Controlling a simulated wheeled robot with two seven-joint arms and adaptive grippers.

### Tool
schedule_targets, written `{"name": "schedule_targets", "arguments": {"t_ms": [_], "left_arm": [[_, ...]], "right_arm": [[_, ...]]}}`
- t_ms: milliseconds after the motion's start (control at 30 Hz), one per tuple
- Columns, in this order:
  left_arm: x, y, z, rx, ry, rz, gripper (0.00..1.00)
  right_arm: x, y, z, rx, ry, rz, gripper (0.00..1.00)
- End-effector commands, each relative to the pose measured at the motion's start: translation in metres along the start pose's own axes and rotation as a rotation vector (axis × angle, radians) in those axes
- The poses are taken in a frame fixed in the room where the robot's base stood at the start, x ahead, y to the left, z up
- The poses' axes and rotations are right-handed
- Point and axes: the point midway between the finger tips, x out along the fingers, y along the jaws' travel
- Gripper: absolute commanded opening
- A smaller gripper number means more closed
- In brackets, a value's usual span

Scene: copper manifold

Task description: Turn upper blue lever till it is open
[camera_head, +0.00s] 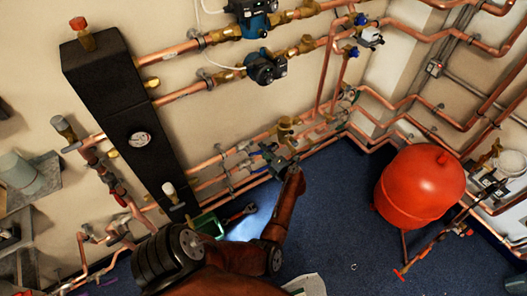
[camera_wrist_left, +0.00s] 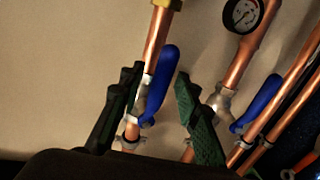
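In the left wrist view, one blue lever (camera_wrist_left: 159,85) sits on a valve in a copper pipe, its handle lying roughly along the pipe. My left gripper (camera_wrist_left: 157,76) is open, with a dark green finger on each side of this lever; I cannot tell whether either touches it. A second blue lever (camera_wrist_left: 260,102) shows to the right, outside the fingers. Which lever is the upper one is unclear from this turned view. In the head view, my left gripper (camera_head: 279,158) is at the lower wall pipes, and the levers there are too small or hidden to make out. My right gripper is not in view.
A round gauge (camera_wrist_left: 243,14) is on the pipe near the second lever. In the head view, a tall black manifold (camera_head: 122,120) stands left, pumps (camera_head: 265,67) hang above, and a red tank (camera_head: 420,186) stands right. Blue floor (camera_head: 340,215) is open between my arm and the tank.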

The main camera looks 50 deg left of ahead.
Motion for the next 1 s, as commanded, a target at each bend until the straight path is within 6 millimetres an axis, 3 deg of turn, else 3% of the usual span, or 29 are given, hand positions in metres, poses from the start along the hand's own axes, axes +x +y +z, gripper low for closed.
{"name": "schedule_targets", "arguments": {"t_ms": [267, 700, 1000], "left_arm": [[-0.004, 0.0, 0.0, 0.001, 0.0, 0.001, 0.3], [-0.066, 0.0, 0.0, 0.0, -0.001, 0.0, 0.3], [-0.075, 0.0, 0.0, 0.001, 0.001, 0.001, 0.3]], "right_arm": [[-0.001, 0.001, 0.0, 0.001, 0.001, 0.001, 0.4], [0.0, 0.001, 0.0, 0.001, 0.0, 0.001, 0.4], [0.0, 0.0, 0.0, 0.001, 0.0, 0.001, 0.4]]}}
